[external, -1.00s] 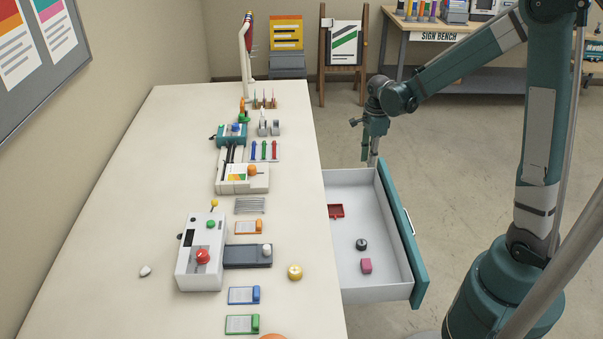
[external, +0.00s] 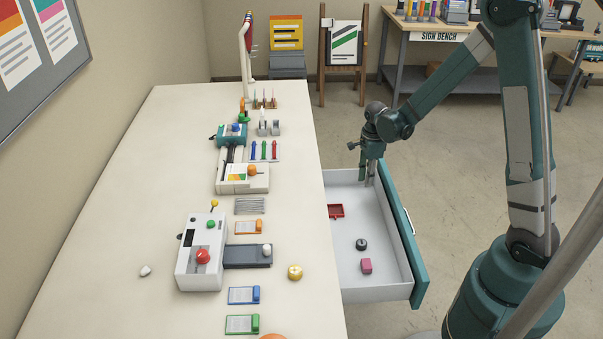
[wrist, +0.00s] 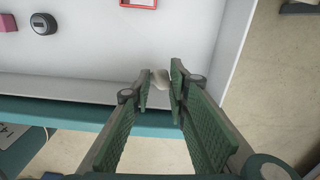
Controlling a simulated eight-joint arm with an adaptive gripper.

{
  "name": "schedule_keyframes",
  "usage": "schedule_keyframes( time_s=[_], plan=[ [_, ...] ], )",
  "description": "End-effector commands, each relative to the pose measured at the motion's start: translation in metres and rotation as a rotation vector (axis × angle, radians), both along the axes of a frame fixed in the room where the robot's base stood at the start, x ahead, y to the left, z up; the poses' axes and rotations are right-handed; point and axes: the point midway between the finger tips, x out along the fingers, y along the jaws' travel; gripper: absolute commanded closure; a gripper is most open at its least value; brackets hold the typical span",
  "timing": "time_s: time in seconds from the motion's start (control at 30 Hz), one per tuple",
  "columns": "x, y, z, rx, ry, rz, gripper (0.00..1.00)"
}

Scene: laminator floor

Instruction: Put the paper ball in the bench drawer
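The bench drawer (external: 387,271) is pulled open on the right side of the bench, with a white inside and a teal front. My gripper (external: 369,184) points down over the drawer's far end in the external view.
The drawer holds a red tray (external: 336,211), a dark round item (external: 361,244) and a pink block (external: 366,266). The bench top (external: 110,200) carries a white machine with a red button (external: 202,256), a yellow round item (external: 295,272) and a small pale item (external: 145,271).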

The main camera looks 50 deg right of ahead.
Motion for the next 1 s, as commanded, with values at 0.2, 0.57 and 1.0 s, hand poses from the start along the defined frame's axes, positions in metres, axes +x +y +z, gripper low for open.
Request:
schedule_keyframes(
  time_s=[0.2, 0.57, 1.0],
  plan=[
    [0.0, 0.0, -0.005, 0.0, 0.0, 0.0, 0.86],
    [0.001, 0.0, -0.048, 0.0, 0.0, 0.0, 0.86],
    [0.0, 0.0, -0.062, 0.0, 0.0, 0.0, 0.86]
  ],
)
